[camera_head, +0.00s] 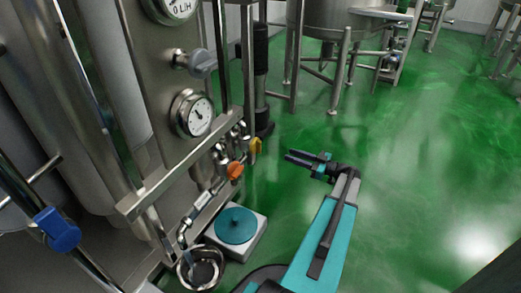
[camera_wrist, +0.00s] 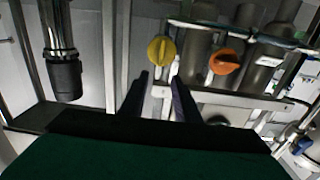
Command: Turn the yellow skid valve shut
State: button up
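The yellow valve (camera_head: 255,146) is a small knob on the skid's pipework, right of an orange valve (camera_head: 235,170). In the wrist view the yellow valve (camera_wrist: 161,50) shows as a round knob with a raised grip bar, upper centre, and the orange valve (camera_wrist: 225,61) is to its right. My gripper (camera_head: 288,156) is to the right of the yellow valve in the head view and apart from it, pointing toward the skid. In the wrist view its two dark fingers (camera_wrist: 159,82) are spread apart with nothing between them, and the yellow valve lies beyond their tips.
The steel skid with a pressure gauge (camera_head: 192,113) fills the left. A dark vertical cylinder (camera_head: 261,80) stands behind the yellow valve. A grey box with a teal disc (camera_head: 236,225) and a metal bucket (camera_head: 201,269) sit low by the skid. Green floor (camera_head: 430,170) is open to the right.

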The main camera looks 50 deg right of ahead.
jog(key=shift+w+a, duration=0.1)
jog(key=shift+w, duration=0.1)
jog(key=b, duration=0.4)
send_near(257, 146)
jog(key=w, duration=0.6)
jog(key=shift+w+a+r, duration=0.35)
jog(key=shift+a+r, duration=0.1)
jog(key=shift+a, duration=0.05)
jog(key=shift+c, duration=0.4)
grip_shut()
